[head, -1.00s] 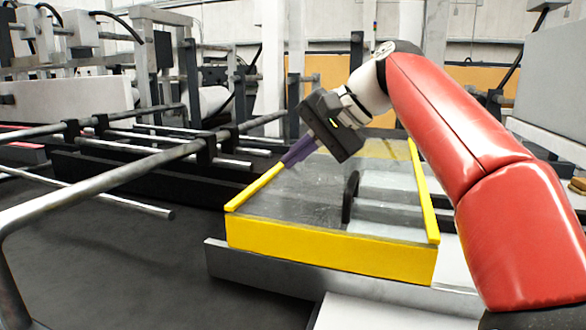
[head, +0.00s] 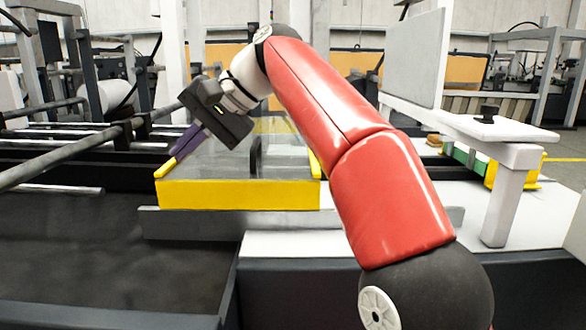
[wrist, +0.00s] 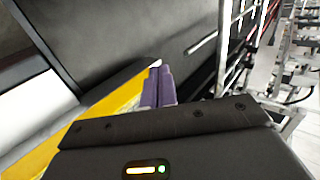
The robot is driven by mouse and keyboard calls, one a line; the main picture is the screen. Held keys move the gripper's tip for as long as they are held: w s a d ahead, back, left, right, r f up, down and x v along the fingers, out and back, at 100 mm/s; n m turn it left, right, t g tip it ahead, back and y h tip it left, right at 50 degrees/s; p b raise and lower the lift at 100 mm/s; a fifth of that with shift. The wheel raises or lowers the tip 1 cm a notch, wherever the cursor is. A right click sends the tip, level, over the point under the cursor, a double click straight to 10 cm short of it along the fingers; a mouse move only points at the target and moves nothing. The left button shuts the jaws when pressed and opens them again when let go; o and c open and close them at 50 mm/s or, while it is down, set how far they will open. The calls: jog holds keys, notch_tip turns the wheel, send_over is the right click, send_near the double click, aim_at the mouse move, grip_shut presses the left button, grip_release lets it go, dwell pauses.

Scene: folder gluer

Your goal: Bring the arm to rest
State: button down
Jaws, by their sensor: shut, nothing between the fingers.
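My red arm (head: 335,100) reaches from the lower right up to a raised elbow and bends down to the left. My gripper (head: 178,151) has purple fingers that are shut and empty. In the head view its tips appear over the left end of the yellow-edged clear guard (head: 240,195). In the wrist view my gripper (wrist: 158,82) shows its two fingers side by side, with the yellow edge (wrist: 115,95) beside them. I cannot tell whether the tips touch that edge.
Metal rails (head: 75,147) of the machine run along the left. A white table (head: 500,130) with a black knob stands at the right, near a green and yellow part (head: 470,160). A dark belt surface (head: 90,250) lies clear at lower left.

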jog(key=s+d+f+m+t+h, duration=0.1)
jog(key=s+d+f+t+h, duration=0.2)
jog(key=d+f, duration=0.5)
jog(key=s+d+f+t+h, duration=0.2)
jog(key=s+d+f, duration=0.3)
jog(key=d, duration=0.7)
jog(key=s+d+f+h, duration=0.2)
jog(key=s+d+f, duration=0.4)
jog(key=f, duration=0.2)
jog(key=s+d+f+n+h, duration=0.1)
jog(key=s+d+f+h, duration=0.1)
jog(key=s+d+f, duration=0.4)
notch_tip(320, 180, down, 2)
jog(key=shift+d+f+t, duration=0.2)
jog(key=shift+d+t, duration=0.1)
